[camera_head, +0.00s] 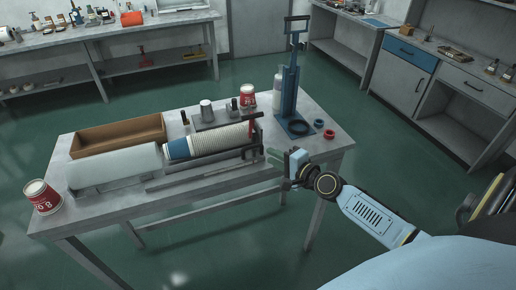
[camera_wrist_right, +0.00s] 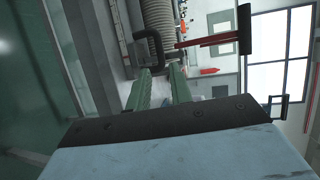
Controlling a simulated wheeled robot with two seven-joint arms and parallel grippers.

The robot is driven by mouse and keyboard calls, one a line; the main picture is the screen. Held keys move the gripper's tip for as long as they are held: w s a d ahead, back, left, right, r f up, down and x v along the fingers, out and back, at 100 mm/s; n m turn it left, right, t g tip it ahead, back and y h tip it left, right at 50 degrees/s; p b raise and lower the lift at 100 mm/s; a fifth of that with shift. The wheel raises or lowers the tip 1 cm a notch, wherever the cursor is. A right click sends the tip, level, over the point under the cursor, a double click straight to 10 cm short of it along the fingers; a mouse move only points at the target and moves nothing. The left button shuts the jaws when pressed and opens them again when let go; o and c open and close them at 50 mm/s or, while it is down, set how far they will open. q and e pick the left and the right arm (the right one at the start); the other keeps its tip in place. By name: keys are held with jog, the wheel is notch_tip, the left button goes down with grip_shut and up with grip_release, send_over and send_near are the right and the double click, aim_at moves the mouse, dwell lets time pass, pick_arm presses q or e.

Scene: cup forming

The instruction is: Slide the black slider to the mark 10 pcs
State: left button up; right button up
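A cup-forming machine with a horizontal row of nested pale cups (camera_head: 220,139) lies on the grey table. A black handle, apparently the black slider's (camera_head: 251,153), is at the row's right end; a black loop (camera_wrist_right: 148,33) shows just beyond my fingertips in the wrist view. My right gripper (camera_head: 274,158) is at the table's right side, beside that end. Its two green fingers (camera_wrist_right: 162,76) are apart, with a gap between them. The 10 pcs mark is not legible. My left gripper is not in view.
A blue press (camera_head: 289,95) stands at the table's back right, with red rings (camera_head: 329,134) beside it. A brown tray (camera_head: 118,136), a pale cylinder cover (camera_head: 115,166) and a red-white can (camera_head: 42,196) occupy the left. A red bar (camera_wrist_right: 212,41) shows near the loop.

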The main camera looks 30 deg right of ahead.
jog(key=x, duration=0.7)
jog(key=shift+w+a+f+b, duration=0.1)
jog(key=shift+w+b, duration=0.1)
jog(key=shift+b, duration=0.2)
grip_shut()
